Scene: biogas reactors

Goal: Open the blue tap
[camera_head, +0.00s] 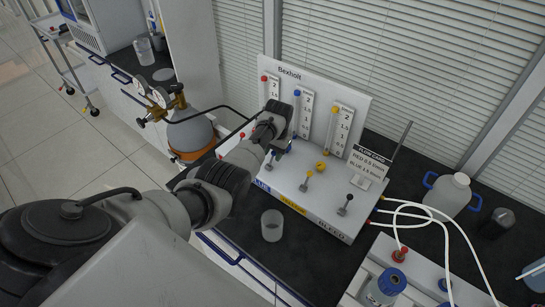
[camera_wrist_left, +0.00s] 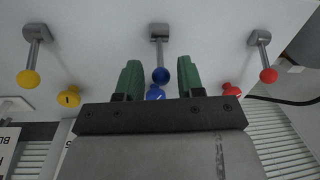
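The blue tap is a grey lever with a blue ball (camera_wrist_left: 160,75) at its end, mounted on the white panel. A blue round knob (camera_wrist_left: 155,92) sits close beside it. My left gripper (camera_wrist_left: 160,66) is open, with one green finger on each side of the blue ball and visible gaps on both sides. My right gripper is not in view.
A yellow-ended lever (camera_head: 309,175) and a black-ended lever (camera_head: 348,200) stand beside it; a red-ended lever (camera_wrist_left: 267,75) shows in the wrist view. A clear beaker (camera_head: 272,226) stands in front. A gas cylinder (camera_head: 190,133) is at left, a white jug (camera_head: 449,195) at right.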

